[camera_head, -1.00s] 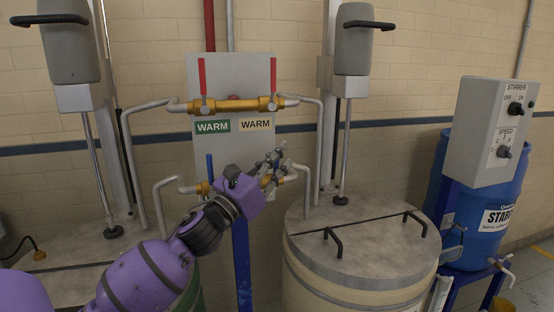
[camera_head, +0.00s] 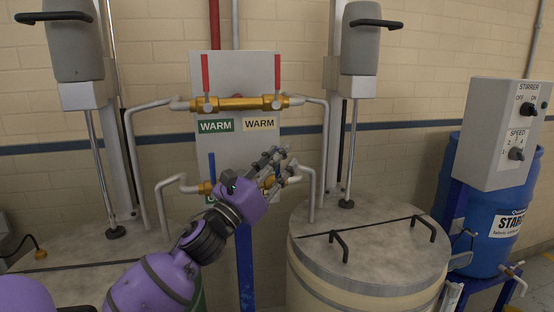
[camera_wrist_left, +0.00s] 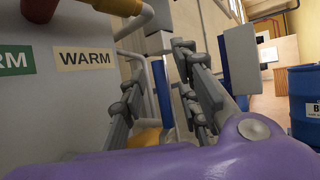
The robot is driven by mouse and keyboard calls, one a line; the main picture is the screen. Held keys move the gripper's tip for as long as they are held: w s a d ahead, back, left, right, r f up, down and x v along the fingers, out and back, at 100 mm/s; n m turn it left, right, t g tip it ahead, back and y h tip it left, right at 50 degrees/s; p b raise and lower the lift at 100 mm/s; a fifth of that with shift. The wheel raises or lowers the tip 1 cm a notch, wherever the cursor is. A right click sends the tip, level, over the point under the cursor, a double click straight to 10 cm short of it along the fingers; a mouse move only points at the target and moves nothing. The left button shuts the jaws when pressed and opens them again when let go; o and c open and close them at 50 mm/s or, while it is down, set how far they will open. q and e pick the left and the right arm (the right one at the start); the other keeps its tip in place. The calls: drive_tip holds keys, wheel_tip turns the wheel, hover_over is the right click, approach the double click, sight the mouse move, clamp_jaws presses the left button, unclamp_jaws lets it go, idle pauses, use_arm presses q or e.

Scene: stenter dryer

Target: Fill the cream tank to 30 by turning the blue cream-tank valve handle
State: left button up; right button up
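My left gripper (camera_head: 272,163) is at the lower right valve on the wall panel, in front of the brass pipe fitting. The blue cream-tank valve handle (camera_wrist_left: 161,90) stands upright between its two fingers in the left wrist view, and the fingers are apart. In the head view the gripper mostly hides this handle. Contact cannot be told. The cream tank (camera_head: 350,285) stands to the right under a grey lid. A second blue handle (camera_head: 211,166) stands upright at the lower left valve. My right gripper is not in view.
Two red handles (camera_head: 205,74) stand upright on the upper brass pipe (camera_head: 240,103). A green WARM label (camera_head: 216,126) and a cream WARM label (camera_head: 260,124) are below. Grey pipes flank the panel. A stirrer control box (camera_head: 503,130) and blue starch drum (camera_head: 485,235) stand at right.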

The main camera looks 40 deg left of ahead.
use_arm(q)
drive_tip(key=v, duration=1.2)
idle(0.3)
